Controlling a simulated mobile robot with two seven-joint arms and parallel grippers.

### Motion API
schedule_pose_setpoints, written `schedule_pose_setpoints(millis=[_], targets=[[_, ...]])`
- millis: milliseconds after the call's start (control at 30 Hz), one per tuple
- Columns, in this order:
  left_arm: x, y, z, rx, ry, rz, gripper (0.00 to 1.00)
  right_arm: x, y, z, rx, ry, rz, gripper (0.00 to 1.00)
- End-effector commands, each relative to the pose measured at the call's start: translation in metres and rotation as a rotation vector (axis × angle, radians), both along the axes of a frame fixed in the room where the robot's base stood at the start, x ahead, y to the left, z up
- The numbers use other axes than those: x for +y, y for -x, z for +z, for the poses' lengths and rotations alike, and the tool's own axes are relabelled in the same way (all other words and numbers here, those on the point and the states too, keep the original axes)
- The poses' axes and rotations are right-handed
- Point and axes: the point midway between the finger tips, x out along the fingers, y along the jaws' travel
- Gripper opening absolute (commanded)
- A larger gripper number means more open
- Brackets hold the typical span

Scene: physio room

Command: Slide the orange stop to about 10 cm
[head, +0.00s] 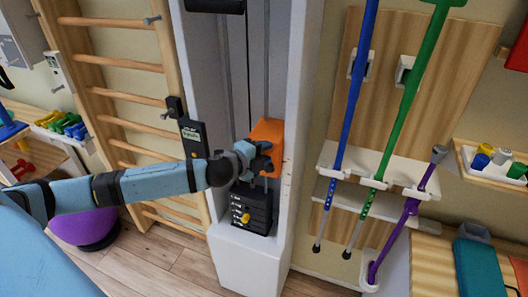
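The orange stop (266,132) is a block inside the tall white frame (304,105) of a cable machine, in front of its vertical rods. It sits a little above a black weight stack (262,206). My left arm reaches in from the left, and my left gripper (264,158) is at the lower left part of the orange stop, overlapping it in the picture. The fingers are small and dark, so I cannot tell whether they are closed on it. No scale in centimetres is readable. My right gripper is not in view.
A yellow knob (243,217) sits on the front of the stack. Wooden wall bars (128,97) stand to the left. A purple ball (85,227) lies on the floor behind my arm.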

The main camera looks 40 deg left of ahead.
Motion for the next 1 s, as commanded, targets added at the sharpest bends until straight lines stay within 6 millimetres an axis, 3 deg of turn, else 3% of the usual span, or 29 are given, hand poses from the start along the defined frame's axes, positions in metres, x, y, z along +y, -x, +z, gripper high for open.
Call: schedule_pose_setpoints(millis=[33,167,200,467,567,800,1000], targets=[[0.000,0.000,0.000,0.000,0.000,0.000,0.34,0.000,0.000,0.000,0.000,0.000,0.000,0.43],[0.000,0.000,0.000,0.000,0.000,0.000,0.04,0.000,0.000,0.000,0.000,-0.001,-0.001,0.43],[0.000,0.000,0.000,0.000,0.000,0.000,0.00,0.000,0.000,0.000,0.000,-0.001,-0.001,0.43],[0.000,0.000,-0.008,0.001,0.002,0.000,0.00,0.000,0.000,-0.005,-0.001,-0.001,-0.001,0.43],[0.000,0.000,-0.024,0.003,0.002,0.001,0.00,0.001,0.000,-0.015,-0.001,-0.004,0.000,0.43],[-0.001,0.001,-0.086,0.006,0.006,0.001,0.00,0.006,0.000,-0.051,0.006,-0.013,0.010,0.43],[0.000,0.000,-0.102,0.001,0.005,0.000,0.00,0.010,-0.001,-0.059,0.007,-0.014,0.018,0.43]])
